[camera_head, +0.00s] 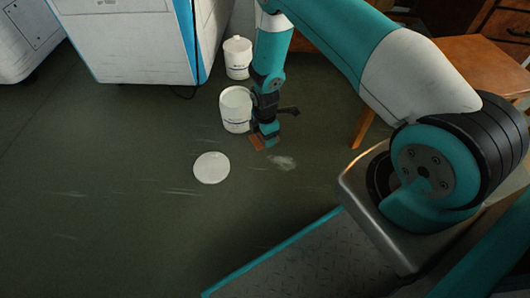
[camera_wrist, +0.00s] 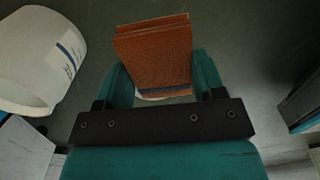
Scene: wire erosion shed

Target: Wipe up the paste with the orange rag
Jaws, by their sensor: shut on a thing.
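My gripper (camera_head: 267,137) points down near the floor and is shut on the orange rag (camera_head: 257,142). In the wrist view the rag (camera_wrist: 155,58) is a folded, layered pad between the two teal fingers (camera_wrist: 160,88). A pale, thin smear of paste (camera_head: 283,162) lies on the dark green floor, just below and to the right of the rag in the head view. A small light edge shows under the rag in the wrist view; I cannot tell what it is.
A white tub (camera_head: 235,110) stands close left of my gripper, also large in the wrist view (camera_wrist: 40,60). A lidded white tub (camera_head: 237,58) stands behind it. A round white disc (camera_head: 211,167) lies on the floor. Floor at left is clear.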

